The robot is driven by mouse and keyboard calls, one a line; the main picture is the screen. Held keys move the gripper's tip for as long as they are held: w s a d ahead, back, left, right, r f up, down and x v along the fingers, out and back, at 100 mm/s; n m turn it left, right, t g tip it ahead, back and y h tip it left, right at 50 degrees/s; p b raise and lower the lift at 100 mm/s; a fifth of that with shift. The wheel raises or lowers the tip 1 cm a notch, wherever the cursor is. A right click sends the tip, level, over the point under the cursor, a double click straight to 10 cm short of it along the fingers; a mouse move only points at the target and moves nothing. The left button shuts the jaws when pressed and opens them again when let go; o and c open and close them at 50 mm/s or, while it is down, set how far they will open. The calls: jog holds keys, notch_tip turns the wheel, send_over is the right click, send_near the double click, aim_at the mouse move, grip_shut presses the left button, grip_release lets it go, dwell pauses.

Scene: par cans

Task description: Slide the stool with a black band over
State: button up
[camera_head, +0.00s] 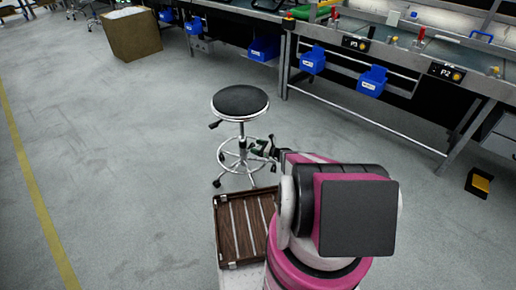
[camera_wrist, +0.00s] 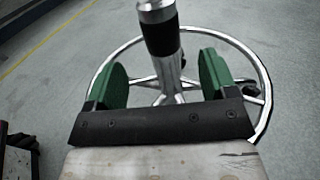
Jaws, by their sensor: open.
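A stool with a round black seat (camera_head: 240,101) stands upright on the grey floor ahead of my base. It has a chrome column, a foot ring and a base with casters. In the wrist view its column (camera_wrist: 158,12) carries a black band (camera_wrist: 161,40). My gripper (camera_head: 262,149) reaches in below the seat at the column's height. In the wrist view my gripper (camera_wrist: 164,80) is open, with green fingers on either side of the column. I cannot tell whether a finger touches it. The foot ring (camera_wrist: 262,75) lies below and around the fingers.
Workbenches (camera_head: 400,55) with blue bins (camera_head: 372,80) run along the back and right. A cardboard box (camera_head: 131,34) stands at the back left. A yellow line (camera_head: 37,195) marks the floor at left. The floor left of the stool is clear. A black and yellow object (camera_head: 480,183) lies at right.

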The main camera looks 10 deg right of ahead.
aim_at(241, 142)
dwell(0.3)
jog(key=x, duration=1)
jog(key=shift+w+a, duration=0.3)
grip_shut()
